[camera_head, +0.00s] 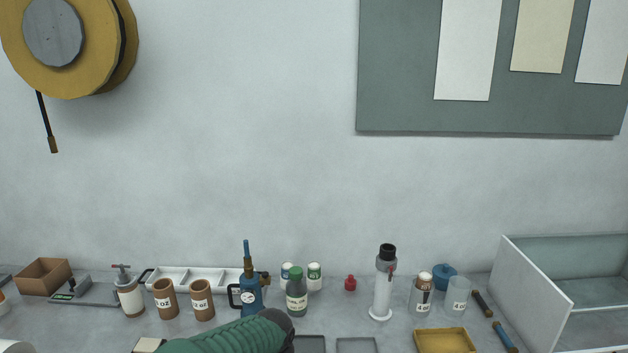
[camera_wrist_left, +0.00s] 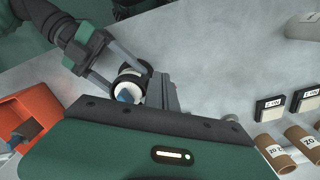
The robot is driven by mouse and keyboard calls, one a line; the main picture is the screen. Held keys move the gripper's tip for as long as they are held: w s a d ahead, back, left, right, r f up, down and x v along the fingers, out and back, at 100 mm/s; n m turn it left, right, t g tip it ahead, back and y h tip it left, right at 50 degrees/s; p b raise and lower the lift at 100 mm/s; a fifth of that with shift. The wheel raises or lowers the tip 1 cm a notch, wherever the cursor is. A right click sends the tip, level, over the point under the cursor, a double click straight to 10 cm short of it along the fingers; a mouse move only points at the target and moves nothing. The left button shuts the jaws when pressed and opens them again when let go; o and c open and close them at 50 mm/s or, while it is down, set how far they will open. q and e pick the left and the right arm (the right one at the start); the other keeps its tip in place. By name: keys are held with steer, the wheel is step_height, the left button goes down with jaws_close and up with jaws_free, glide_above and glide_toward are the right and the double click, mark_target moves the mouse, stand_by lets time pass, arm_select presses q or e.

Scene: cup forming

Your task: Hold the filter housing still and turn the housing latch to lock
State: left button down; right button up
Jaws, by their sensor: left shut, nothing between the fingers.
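In the left wrist view, a short round body with black bands and a pale end, seemingly the filter housing (camera_wrist_left: 131,84), lies between the fingers of my right gripper (camera_wrist_left: 122,76). That arm comes in from the upper left, and its fingers appear closed on both sides of the body. My left gripper (camera_wrist_left: 163,90) is shut and empty, its grey fingers close beside the housing on its right. Whether they touch it is unclear. The latch cannot be made out. In the head view only a green arm section of mine (camera_head: 220,336) shows; both grippers and the housing are out of that view.
An orange bin (camera_wrist_left: 30,118) is at the left of the wrist view. Along the wall in the head view are a blue torch-like tool (camera_head: 250,293), a white column (camera_head: 383,288), a yellow tray (camera_head: 444,341) and an open white box (camera_head: 535,300).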

arm_select(q)
steer(key=shift+w+d, duration=0.1)
steer(key=shift+w, duration=0.3)
stand_by(0.4)
steer(key=shift+w+a, duration=0.15)
steer(key=shift+a, duration=0.25)
steer(key=shift+w+a, duration=0.4)
steer(key=shift+a, duration=0.2)
stand_by(0.4)
steer(key=shift+s, duration=0.1)
step_height(320, 180, up, 6)
steer(key=shift+s+a, duration=0.15)
steer(key=shift+a, duration=0.1)
stand_by(0.3)
